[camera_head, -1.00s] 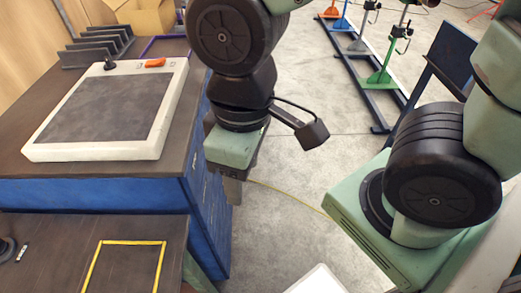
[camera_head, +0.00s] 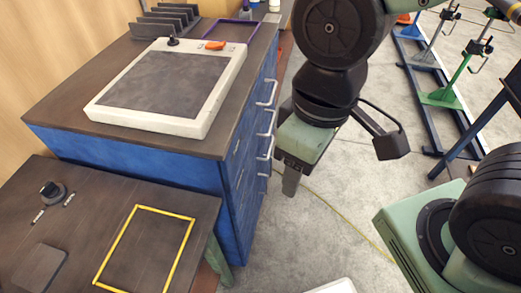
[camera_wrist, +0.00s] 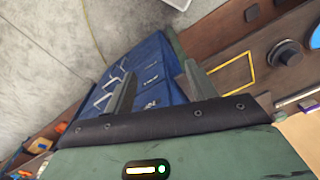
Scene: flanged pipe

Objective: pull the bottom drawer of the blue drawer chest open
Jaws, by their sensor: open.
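The blue drawer chest (camera_head: 150,160) stands left of my arm, with a dark top. Its drawer front (camera_head: 243,165) faces right and carries several pale bar handles (camera_head: 266,121) one above another. All the drawers look shut. The lowest part of the front is seen steeply, so the bottom drawer's handle is hard to make out. My gripper (camera_head: 291,184) is open and empty, pointing down to the right of the handles, seemingly apart from them. In the wrist view the chest (camera_wrist: 150,62) and its handles (camera_wrist: 103,98) show beyond and between the open fingers.
A white-framed panel (camera_head: 170,85) lies on the chest, with a dark rack (camera_head: 167,25) behind. A low brown table (camera_head: 85,215) with a yellow square outline (camera_head: 147,245) stands in front. Clear grey floor (camera_head: 315,240) lies right of the chest.

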